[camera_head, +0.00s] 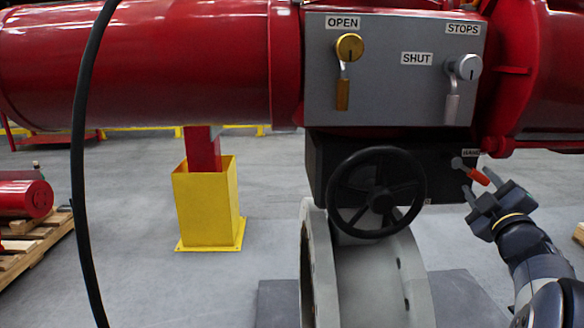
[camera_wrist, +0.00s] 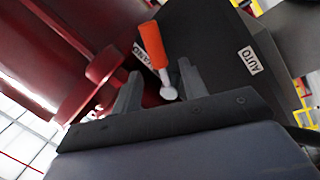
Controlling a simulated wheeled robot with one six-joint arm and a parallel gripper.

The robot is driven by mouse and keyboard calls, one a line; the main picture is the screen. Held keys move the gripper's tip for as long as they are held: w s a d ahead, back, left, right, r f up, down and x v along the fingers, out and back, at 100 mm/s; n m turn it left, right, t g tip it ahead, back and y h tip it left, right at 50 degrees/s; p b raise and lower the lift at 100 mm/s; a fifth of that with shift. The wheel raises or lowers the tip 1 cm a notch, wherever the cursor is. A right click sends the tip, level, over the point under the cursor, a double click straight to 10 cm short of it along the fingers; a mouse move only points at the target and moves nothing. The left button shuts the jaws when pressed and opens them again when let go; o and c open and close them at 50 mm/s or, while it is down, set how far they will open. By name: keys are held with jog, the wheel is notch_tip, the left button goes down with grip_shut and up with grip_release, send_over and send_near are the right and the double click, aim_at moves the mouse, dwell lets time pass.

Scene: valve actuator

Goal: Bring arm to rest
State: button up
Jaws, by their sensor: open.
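My gripper (camera_head: 485,193) is at the right in the head view, close to a small lever with an orange handle (camera_head: 479,176) on the black gearbox (camera_head: 330,160). In the wrist view my gripper (camera_wrist: 158,88) has its two fingers apart. The orange handle (camera_wrist: 152,45) and its silver pivot end show between and beyond the fingers. I cannot tell whether a finger touches the lever. A label reading AUTO (camera_wrist: 249,60) is to the right of the lever; another label is partly hidden behind the handle.
A grey panel (camera_head: 400,100) carries a gold OPEN lever (camera_head: 343,90) and a silver lever (camera_head: 455,95). A black handwheel (camera_head: 377,192) stands out below it. A black cable (camera_head: 80,150) hangs at left. A yellow post base (camera_head: 207,205) stands on open floor.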

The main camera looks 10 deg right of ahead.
jog(key=x, duration=0.2)
jog(key=shift+w+r, duration=0.15)
jog(key=shift+w, duration=0.2)
jog(key=shift+s, duration=0.1)
jog(key=shift+s, duration=0.1)
